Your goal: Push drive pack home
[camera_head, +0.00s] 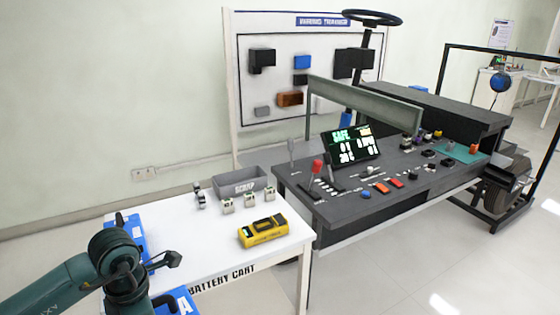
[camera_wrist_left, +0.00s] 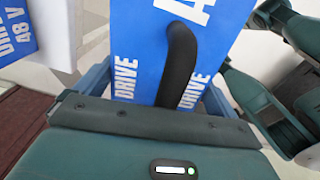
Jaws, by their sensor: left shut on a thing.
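A blue drive pack marked "A" (camera_head: 186,300) shows at the bottom of the head view, partly hidden behind my left arm. In the left wrist view the blue drive pack (camera_wrist_left: 137,45) carries white "DRIVE" lettering and a black curved handle (camera_wrist_left: 180,62). My left gripper (camera_wrist_left: 165,108) is shut on this handle, with its fingertips largely hidden. A second blue pack, marked "48 V" (camera_wrist_left: 14,28), is at the upper left of the wrist view. The pack's underside and any slot for it are hidden. My right gripper is not in view.
A white battery cart (camera_head: 215,247) bears a yellow device (camera_head: 262,231), a grey scrap bin (camera_head: 240,183) and several small parts. Another blue pack (camera_head: 132,228) stands at its left end. A dark console (camera_head: 335,205) with a lit display (camera_head: 352,145) stands to the right.

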